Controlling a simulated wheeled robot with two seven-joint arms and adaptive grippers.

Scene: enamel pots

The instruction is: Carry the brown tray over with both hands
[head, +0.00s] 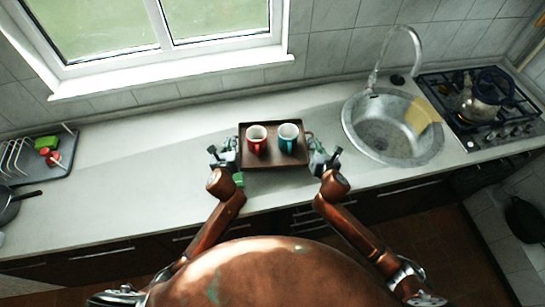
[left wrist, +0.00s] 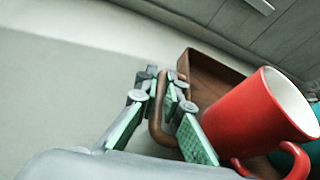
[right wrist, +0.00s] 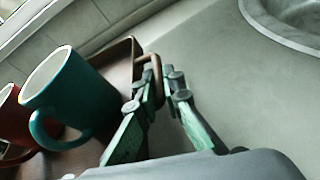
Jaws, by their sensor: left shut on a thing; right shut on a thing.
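The brown tray (head: 272,161) is at the counter's front half in the head view, with a red mug (head: 257,140) and a teal mug (head: 288,138) standing upright in it. My left gripper (head: 228,158) is at the tray's left end. In the left wrist view its fingers (left wrist: 165,100) are shut on the tray's handle (left wrist: 157,125), beside the red mug (left wrist: 262,118). My right gripper (head: 318,155) is at the right end. In the right wrist view its fingers (right wrist: 157,92) are shut on the other handle (right wrist: 157,72), near the teal mug (right wrist: 68,92). Whether the tray touches the counter is unclear.
A round sink (head: 392,128) with a yellow cloth (head: 422,115) on its rim lies to the right. Beyond it is a gas hob (head: 475,108) with a kettle (head: 478,100). A dish rack (head: 38,157) stands far left. The counter (head: 120,180) left of the tray is clear.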

